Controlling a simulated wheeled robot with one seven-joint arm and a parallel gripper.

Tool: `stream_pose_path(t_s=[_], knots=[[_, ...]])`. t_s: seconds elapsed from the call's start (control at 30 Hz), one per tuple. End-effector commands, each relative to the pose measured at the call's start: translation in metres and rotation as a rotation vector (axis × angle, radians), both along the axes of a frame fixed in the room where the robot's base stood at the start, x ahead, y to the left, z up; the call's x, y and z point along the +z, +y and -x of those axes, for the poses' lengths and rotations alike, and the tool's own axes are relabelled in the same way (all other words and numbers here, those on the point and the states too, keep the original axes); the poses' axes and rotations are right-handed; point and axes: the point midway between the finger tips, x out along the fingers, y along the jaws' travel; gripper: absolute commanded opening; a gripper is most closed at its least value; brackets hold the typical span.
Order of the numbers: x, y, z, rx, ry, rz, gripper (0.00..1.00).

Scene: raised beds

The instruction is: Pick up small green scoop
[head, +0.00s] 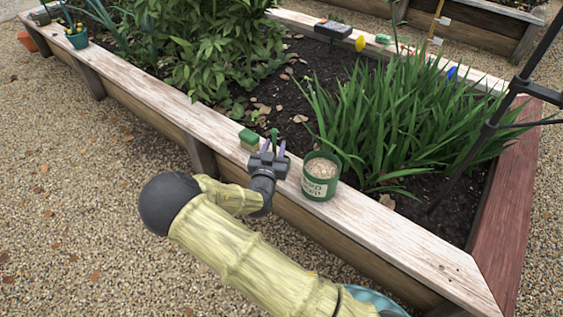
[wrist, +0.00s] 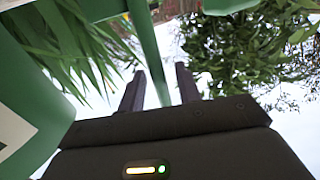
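My gripper (head: 274,148) is above the near wooden edge of the raised bed, between a green block and a green can. Its two fingers are apart. A small green upright piece (head: 274,134), likely part of the green scoop, shows between the fingers in the head view. In the wrist view a narrow green strip (wrist: 152,55) runs between the dark fingers (wrist: 160,82), with gaps on both sides. The rest of the scoop is hidden or cannot be told apart.
The green can (head: 313,189) of seed stands close right of my gripper; its wall seems to fill the left of the wrist view. The green block (head: 249,137) sits close on the left. Leafy plants (head: 390,125) grow behind. The plank further right is clear.

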Motion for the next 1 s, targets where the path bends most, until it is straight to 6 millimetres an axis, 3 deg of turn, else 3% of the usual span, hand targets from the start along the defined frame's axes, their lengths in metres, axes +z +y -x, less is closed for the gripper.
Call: stream_pose_path(t_s=[0.13, 0.3, 0.33, 0.73, 1.0], knots=[[0.000, 0.000, 0.000, 0.000, 0.000, 0.000, 0.34], [0.000, 0.000, 0.000, -0.001, 0.000, 0.000, 0.02], [0.000, 0.000, 0.000, -0.001, 0.000, 0.000, 0.00], [0.004, -0.001, 0.000, -0.002, -0.001, -0.001, 0.00], [0.046, -0.002, -0.001, -0.004, -0.002, -0.003, 0.00]])
